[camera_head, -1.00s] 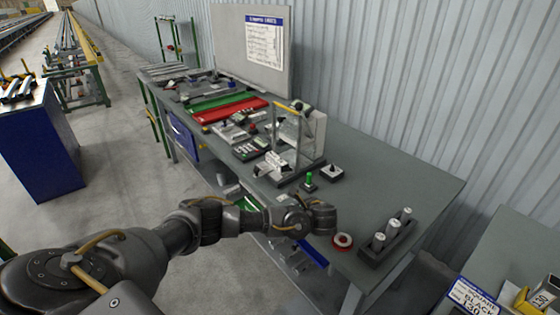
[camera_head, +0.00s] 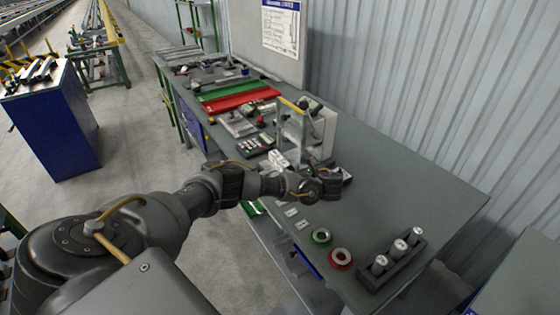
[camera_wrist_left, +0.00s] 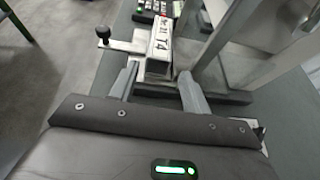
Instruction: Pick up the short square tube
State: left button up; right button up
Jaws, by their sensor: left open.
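A short square tube (camera_wrist_left: 160,48), pale metal with a dark open end and the marking "T4", lies on a fixture in the left wrist view. In the head view a pale piece (camera_head: 278,158) beside my left wrist appears to be this tube, partly hidden by the arm. My left gripper (camera_wrist_left: 157,72) is open, one finger on each side of the tube's near end. I cannot tell whether either finger touches it. In the head view my left gripper (camera_head: 328,186) is over the table beside the fixture. My right gripper is not in view.
The fixture's upright frame (camera_head: 308,125) rises close to the gripper. A black-knobbed clamp (camera_wrist_left: 103,34) sits left of the tube. Green (camera_head: 322,236) and red (camera_head: 341,258) tape rolls and a black holder (camera_head: 393,264) with white-topped cylinders stand near.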

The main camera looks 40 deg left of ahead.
aim_at(287, 166)
pick_arm(q)
jog(key=shift+w+a+f, duration=0.25)
jog(key=shift+a, duration=0.25)
jog(key=shift+w+a+f, duration=0.15)
jog(key=shift+a, duration=0.2)
jog(key=shift+a+p, duration=0.3)
jog(key=shift+p, duration=0.2)
jog(key=p+x, duration=0.1)
jog(key=x, duration=0.3)
jog(key=shift+a+f, duration=0.1)
jog(key=shift+f, duration=0.2)
jog(key=shift+w, duration=0.1)
jog(key=c, duration=0.8)
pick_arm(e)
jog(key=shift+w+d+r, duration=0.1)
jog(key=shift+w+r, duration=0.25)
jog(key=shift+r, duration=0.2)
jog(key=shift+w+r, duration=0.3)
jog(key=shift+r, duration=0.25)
pick_arm(q)
jog(key=shift+r, duration=0.15)
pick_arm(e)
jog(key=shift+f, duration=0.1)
